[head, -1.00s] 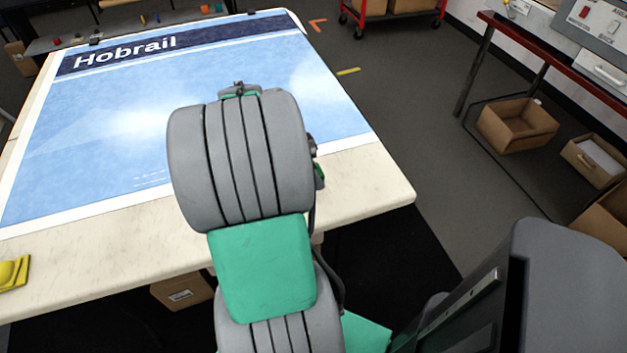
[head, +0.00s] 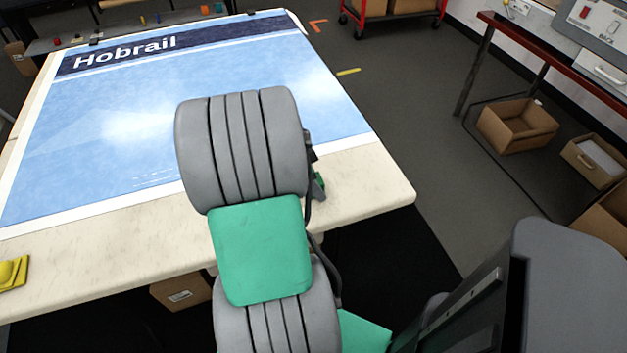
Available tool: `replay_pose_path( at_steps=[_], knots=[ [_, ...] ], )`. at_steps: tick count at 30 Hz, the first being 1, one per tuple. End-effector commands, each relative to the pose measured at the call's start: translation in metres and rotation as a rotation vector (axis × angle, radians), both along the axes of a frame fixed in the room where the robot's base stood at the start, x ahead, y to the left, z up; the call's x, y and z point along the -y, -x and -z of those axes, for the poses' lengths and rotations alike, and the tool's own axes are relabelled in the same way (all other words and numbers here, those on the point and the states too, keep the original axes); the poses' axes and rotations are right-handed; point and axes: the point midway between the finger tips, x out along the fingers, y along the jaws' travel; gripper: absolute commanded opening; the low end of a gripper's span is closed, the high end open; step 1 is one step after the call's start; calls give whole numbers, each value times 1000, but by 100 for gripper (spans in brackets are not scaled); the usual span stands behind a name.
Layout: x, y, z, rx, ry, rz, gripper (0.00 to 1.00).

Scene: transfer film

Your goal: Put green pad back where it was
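No green pad can be told for sure. A small green piece (head: 319,186) shows at the right side of my arm, over the table's front edge; I cannot tell whether it is part of my arm or a separate thing. The larger green panels are on my own arm. My arm rises in the middle of the view over the front of the cream worktable (head: 370,190). A blue printed sheet (head: 110,140) marked "Hobrail" lies on the table. My gripper is hidden behind the arm, so its state and anything in it do not show.
A yellow item (head: 14,273) lies at the table's left front. A shelf (head: 130,38) with small coloured items stands behind. A cardboard box (head: 181,291) is under the table. To the right are open floor, a red-edged bench (head: 545,45) and cardboard boxes (head: 517,125).

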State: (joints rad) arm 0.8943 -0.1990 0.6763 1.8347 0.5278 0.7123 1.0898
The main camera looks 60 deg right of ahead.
Motion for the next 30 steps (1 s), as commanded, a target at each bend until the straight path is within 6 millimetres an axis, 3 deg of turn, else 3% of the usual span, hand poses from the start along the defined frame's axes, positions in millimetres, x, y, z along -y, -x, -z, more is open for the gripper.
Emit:
replay_pose_path(
  at_steps=[7, 19, 24, 30],
  knots=[
    [-3, -4, -16, 2, 2, -1, 70],
    [-28, -30, -103, 1, 3, -1, 70],
    [-32, -33, -114, 1, 1, 1, 70],
    [-33, -33, -114, 0, 0, 0, 70]
  ],
)
